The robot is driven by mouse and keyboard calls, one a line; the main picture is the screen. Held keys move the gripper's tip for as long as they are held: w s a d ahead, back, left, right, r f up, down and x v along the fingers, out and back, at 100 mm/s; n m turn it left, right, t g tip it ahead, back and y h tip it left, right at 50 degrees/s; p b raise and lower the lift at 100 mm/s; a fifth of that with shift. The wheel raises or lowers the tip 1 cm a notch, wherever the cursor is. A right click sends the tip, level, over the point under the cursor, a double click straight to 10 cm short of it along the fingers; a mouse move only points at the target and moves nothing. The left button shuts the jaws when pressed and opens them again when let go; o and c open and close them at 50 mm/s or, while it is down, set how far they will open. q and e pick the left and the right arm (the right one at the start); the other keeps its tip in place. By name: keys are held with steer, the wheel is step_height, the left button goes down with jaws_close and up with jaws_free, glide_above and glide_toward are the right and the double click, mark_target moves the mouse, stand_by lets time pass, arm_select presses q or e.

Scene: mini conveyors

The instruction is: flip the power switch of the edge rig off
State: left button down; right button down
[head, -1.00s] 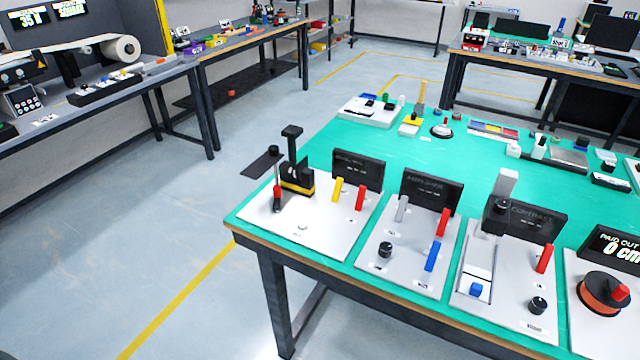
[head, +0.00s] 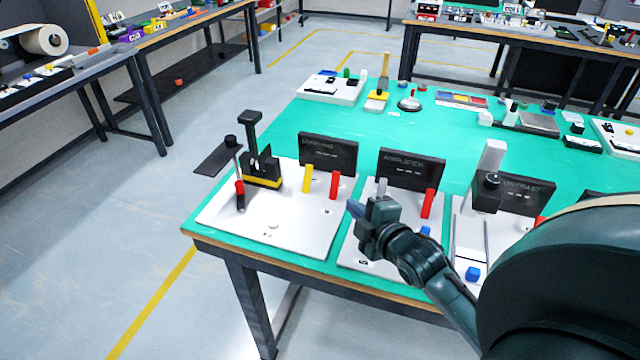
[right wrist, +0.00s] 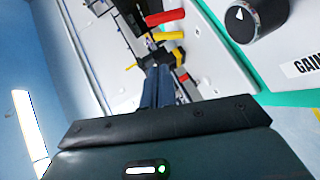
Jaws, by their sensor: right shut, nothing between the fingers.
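The left board (head: 250,221) bears a black post tool with a yellow-striped base (head: 262,170), a red-and-black handle (head: 240,194), a yellow lever (head: 308,178) and a red lever (head: 335,185). I cannot tell from the small signs which board is the edge rig. My right gripper (head: 356,209) is shut and empty, over the left edge of the middle board, pointing left. In the right wrist view its fingers (right wrist: 158,86) point towards a red lever (right wrist: 165,17) and a yellow lever (right wrist: 168,36), apart from both. My left gripper is not in view.
The middle board has a red lever (head: 428,203) and a sign reading AMPLIFIER (head: 411,169); a GAIN knob (right wrist: 255,16) shows in the wrist view. The right board has a grey stand (head: 490,170). The green table (head: 290,128) is mostly clear behind the left board.

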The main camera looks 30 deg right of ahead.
glide_toward(335, 186)
steer(key=w+a, duration=0.1)
steer(key=w+a+r, duration=0.2)
steer(key=shift+w, duration=0.4)
steer(key=w+d, duration=0.1)
steer(key=w+d+f, duration=0.1)
steer(key=shift+w+f, duration=0.25)
steer(key=shift+w, duration=0.05)
steer(key=shift+w+d+f, duration=0.15)
steer(key=shift+w+d, duration=0.15)
steer(key=shift+d, duration=0.1)
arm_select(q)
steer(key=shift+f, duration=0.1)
